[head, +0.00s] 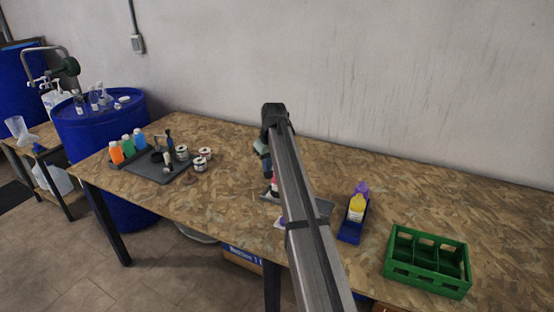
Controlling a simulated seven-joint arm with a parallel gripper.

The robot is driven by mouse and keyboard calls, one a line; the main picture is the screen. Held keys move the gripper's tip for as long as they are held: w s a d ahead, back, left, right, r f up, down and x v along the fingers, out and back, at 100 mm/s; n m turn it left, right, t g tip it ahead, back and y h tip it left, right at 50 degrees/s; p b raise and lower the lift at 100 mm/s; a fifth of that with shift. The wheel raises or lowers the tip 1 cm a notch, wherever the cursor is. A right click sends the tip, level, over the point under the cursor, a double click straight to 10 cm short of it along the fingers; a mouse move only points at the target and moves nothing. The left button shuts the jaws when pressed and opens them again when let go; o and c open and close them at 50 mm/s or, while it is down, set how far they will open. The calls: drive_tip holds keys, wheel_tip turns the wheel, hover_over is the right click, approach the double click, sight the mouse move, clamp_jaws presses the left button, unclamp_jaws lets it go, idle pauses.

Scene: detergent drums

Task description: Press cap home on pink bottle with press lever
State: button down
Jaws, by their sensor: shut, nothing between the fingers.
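My gripper (267,176) hangs from the far end of my arm, small and dark, over the middle of the table. It is shut and holds nothing. A small patch of the pink bottle (274,184) shows just below and right of it, against my arm. The press lever and the cap cannot be made out, as my arm covers most of this spot. I cannot tell whether my gripper touches anything there.
A blue holder (349,234) with a yellow bottle (356,208) and a purple item stands right of my arm. A green crate (428,262) is farther right. Left are a dark tray (172,174), coloured bottles and several small tins (200,165). The table's back right is clear.

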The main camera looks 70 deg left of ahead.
drive_tip(key=shift+w+a+r, duration=0.2)
drive_tip(key=shift+r, duration=0.55)
drive_tip(key=shift+w+a+r, duration=0.15)
drive_tip(key=shift+r, duration=1.3)
drive_tip(key=shift+r, duration=0.1)
drive_tip(key=shift+r, duration=1.9)
